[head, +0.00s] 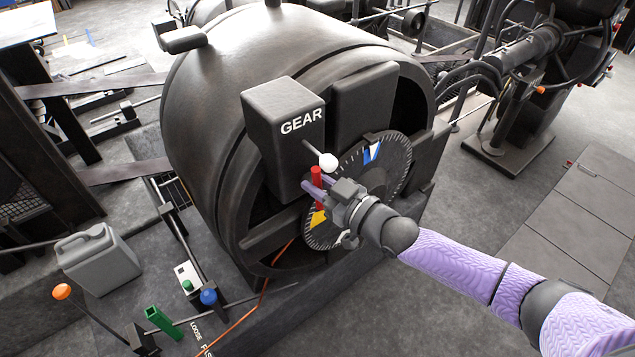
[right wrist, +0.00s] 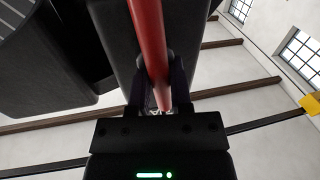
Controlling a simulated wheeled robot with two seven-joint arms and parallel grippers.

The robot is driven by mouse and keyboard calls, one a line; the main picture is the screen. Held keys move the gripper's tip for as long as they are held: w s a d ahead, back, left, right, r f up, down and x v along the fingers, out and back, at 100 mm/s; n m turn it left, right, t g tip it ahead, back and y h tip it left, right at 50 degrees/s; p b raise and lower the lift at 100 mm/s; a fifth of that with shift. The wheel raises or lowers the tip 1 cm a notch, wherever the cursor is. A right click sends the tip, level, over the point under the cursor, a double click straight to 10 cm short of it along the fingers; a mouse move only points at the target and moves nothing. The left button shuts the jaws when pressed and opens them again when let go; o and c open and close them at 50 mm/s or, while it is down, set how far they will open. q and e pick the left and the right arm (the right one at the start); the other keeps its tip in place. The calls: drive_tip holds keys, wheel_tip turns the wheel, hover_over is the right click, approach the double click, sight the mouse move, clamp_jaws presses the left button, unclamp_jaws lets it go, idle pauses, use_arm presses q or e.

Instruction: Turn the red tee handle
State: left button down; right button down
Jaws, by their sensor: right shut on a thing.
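The red tee handle (head: 317,176) is a red bar at the lower front of the dark box marked GEAR (head: 285,120). My right gripper (head: 317,189) is at the handle, its lilac fingers on either side of it. In the right wrist view the red bar (right wrist: 148,40) runs down between the fingers of my right gripper (right wrist: 157,85), which is shut on it. The handle's mount is hidden in both views. My left gripper is not in view.
A graduated dial (head: 390,150) with blue, white and yellow marks is close behind my gripper. A white-knobbed lever (head: 328,161) stands just above the handle. Orange, green and blue controls and a grey canister (head: 98,262) are at lower left. Floor at right is open.

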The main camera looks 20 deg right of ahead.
drive_tip(key=c, duration=0.6)
unclamp_jaws()
drive_tip(key=shift+s, duration=0.1)
use_arm(q)
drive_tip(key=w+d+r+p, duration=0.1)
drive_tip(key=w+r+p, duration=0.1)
drive_tip(key=p, duration=0.1)
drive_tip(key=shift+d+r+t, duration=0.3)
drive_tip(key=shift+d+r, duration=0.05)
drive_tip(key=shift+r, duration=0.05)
use_arm(e)
drive_tip(key=v, duration=0.9)
drive_tip(key=shift+s+d+f, duration=0.1)
drive_tip(key=shift+s+d, duration=0.15)
drive_tip(key=shift+s, duration=0.05)
